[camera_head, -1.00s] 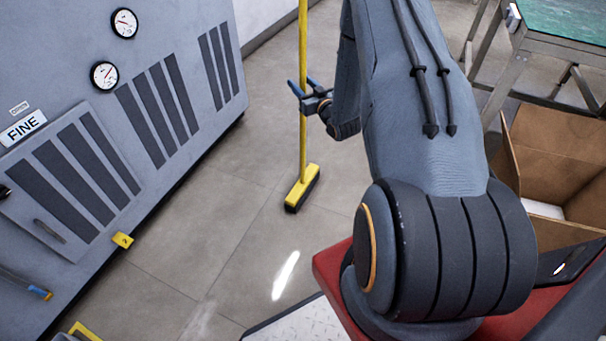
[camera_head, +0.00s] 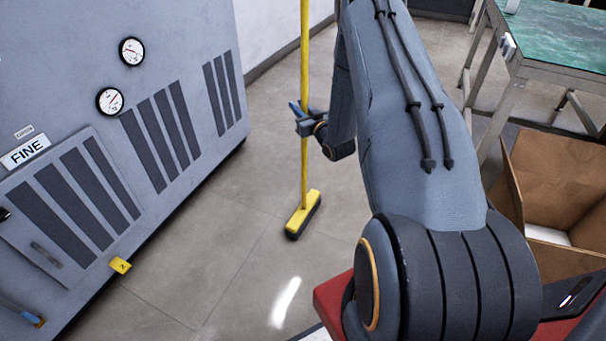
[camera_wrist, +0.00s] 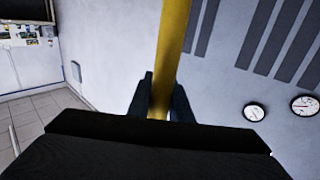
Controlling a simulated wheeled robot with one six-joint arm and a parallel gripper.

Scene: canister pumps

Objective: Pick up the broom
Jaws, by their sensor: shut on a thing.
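The broom (camera_head: 304,165) has a long yellow handle and a yellow head with dark bristles. It stands close to upright in the head view, with its head low over or on the grey floor; I cannot tell if it touches. My gripper (camera_head: 303,115) is shut on the handle, partway up. In the wrist view the yellow handle (camera_wrist: 172,45) passes between the two dark fingers of my gripper (camera_wrist: 161,100). The top of the handle is outside the head view.
A grey cabinet (camera_head: 180,75) with gauges and vents, labelled FINE, stands at the left. A green-topped table (camera_head: 555,40) and an open cardboard box (camera_head: 555,170) are at the right. The floor around the broom head is clear.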

